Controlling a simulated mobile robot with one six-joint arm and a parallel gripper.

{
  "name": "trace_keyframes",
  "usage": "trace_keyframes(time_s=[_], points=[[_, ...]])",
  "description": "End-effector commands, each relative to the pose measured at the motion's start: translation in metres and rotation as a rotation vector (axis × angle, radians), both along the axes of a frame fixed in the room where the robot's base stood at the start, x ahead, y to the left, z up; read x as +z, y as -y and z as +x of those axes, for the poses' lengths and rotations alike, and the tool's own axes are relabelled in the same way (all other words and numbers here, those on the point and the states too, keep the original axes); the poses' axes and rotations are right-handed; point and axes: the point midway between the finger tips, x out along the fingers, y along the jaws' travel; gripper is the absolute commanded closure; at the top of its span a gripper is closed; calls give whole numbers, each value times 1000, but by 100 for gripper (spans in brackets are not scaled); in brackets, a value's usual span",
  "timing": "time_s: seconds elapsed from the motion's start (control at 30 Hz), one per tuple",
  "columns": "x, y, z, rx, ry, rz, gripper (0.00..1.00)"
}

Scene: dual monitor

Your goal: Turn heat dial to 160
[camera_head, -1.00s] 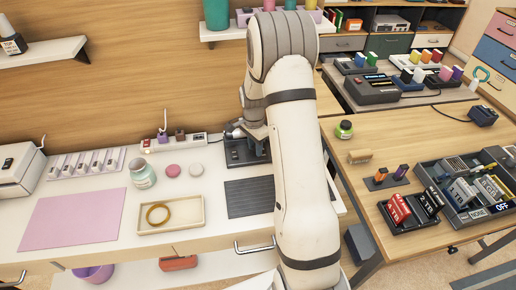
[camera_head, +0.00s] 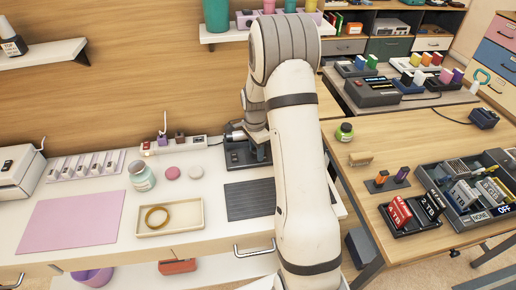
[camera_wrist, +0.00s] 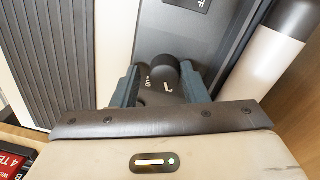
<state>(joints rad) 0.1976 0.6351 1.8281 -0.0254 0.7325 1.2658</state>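My gripper (camera_wrist: 160,80) points down at a dark device (camera_head: 238,157) at the back of the white desk, left of my arm. In the wrist view its two blue-grey fingers stand apart on either side of a small dark rounded knob (camera_wrist: 158,72), which seems to be the dial. I cannot clearly see the fingers touching it. Small pale marks show around the knob, but I cannot read a setting. In the head view my arm and gripper hide much of the device and the knob.
A white cylinder with a dark cap (camera_wrist: 275,60) stands close to the right finger. A ribbed dark mat (camera_head: 250,199) lies in front of the device. A power strip (camera_head: 178,144), a jar (camera_head: 141,175) and a shallow tray (camera_head: 169,216) lie to the left.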

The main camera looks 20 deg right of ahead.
Motion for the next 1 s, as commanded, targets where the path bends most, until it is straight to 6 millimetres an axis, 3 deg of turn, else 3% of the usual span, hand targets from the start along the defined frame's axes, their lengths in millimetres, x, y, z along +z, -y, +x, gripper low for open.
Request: trace_keyframes(time_s=[0.13, 0.43, 0.8, 1.0], points=[[0, 0, 1, 0, 2, 0, 49], [5, -1, 3, 0, 8, 0, 49], [62, -1, 4, 0, 9, 0, 49], [78, -1, 4, 0, 5, 1, 49]])
